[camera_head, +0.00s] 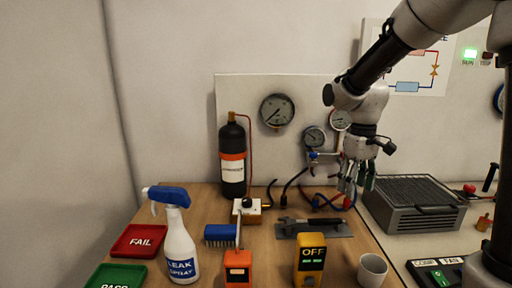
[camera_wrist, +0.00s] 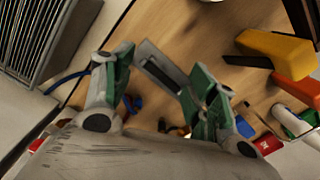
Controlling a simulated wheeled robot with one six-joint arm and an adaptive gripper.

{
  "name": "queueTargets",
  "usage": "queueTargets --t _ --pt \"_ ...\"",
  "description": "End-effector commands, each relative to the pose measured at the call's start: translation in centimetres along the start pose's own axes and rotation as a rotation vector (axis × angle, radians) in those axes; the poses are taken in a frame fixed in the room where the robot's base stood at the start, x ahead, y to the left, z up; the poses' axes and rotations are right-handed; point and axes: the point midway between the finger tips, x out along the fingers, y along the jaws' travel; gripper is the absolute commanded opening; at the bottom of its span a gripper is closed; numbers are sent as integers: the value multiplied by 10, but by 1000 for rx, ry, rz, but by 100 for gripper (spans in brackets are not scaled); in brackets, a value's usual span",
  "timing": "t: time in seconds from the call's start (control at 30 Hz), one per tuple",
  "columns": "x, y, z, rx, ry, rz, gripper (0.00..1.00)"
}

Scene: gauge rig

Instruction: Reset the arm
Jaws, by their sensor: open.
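My gripper (camera_head: 358,180) hangs from my arm at the right side of the wooden table, fingers pointing down, above the tabletop. In the wrist view my gripper (camera_wrist: 150,75) shows two green-padded fingers spread apart with bare wood and part of a dark flat tool between and beyond them. It is open and holds nothing. My arm reaches in from the upper right and bends down at the wrist. In the head view the gripper hangs between the gauge board (camera_head: 225,100) and the grey vented box (camera_head: 415,205).
On the table (camera_head: 265,270) stand a black cylinder (camera_head: 232,165), a spray bottle (camera_head: 178,245), a yellow OFF device (camera_head: 310,258), an orange device (camera_head: 238,268), a blue brush (camera_head: 220,233), a grey mat with a tool (camera_head: 313,228) and a white cup (camera_head: 372,270). A red FAIL tray (camera_head: 140,241) lies left.

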Motion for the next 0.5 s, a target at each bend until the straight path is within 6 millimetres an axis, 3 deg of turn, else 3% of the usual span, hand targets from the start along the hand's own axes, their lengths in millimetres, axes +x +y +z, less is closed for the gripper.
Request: queueTargets --t 0.1,0.3,0.5 --pt "-22 -2 59 154 53 9 58" --pt "-41 -9 151 353 174 25 58" --pt "-52 -16 207 420 313 56 58"
